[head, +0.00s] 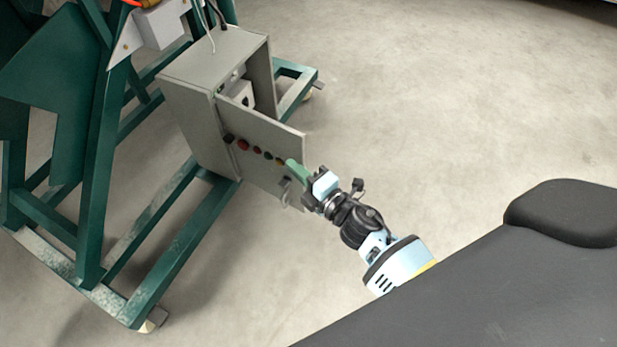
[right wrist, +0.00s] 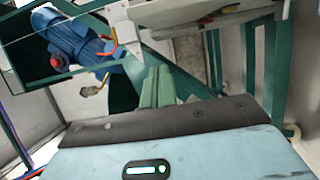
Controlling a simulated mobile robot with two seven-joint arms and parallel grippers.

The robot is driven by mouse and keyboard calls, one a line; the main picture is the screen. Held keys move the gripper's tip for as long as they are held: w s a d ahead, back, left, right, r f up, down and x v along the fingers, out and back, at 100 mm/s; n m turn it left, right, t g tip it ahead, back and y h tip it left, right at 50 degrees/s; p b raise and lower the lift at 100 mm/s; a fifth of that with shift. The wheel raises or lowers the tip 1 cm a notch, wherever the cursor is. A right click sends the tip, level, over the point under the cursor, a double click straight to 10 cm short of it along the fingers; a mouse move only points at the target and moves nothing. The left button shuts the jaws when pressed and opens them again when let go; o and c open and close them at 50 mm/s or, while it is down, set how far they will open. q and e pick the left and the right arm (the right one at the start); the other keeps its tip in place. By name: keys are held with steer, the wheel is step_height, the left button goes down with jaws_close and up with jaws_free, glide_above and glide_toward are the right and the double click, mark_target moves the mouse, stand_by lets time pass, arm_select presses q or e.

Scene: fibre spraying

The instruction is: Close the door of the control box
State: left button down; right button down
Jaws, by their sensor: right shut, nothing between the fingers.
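The grey control box (head: 192,112) is fixed to the green frame in the head view. Its door (head: 265,130) stands open, swung out toward the lower right, with a row of coloured buttons on its outer face. Part of the box's inside shows behind the door. My right gripper (head: 293,170) is shut and empty. Its green fingers overlap the door's outer face near the free edge, close to a small grey latch (head: 286,190); I cannot tell whether they touch. The fingers also show together in the right wrist view (right wrist: 158,86). My left gripper is not in view.
The green frame (head: 165,265) stands on the left with beams near the floor. Cables enter the top of the box. A blue motor (right wrist: 80,42) shows in the right wrist view. The concrete floor (head: 430,100) to the right of the door is clear.

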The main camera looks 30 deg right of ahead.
mark_target(296, 148)
steer(key=shift+w+d+b, duration=0.15)
steer(key=shift+w+d, duration=0.25)
steer(key=shift+w, duration=0.55)
steer(key=shift+w+d+b, duration=0.1)
steer(key=shift+w+d, duration=0.3)
steer(key=shift+w, duration=0.55)
steer(key=shift+w+d+b, duration=0.15)
steer(key=shift+w+d, duration=0.25)
steer(key=shift+w, duration=0.55)
steer(key=shift+d, duration=0.1)
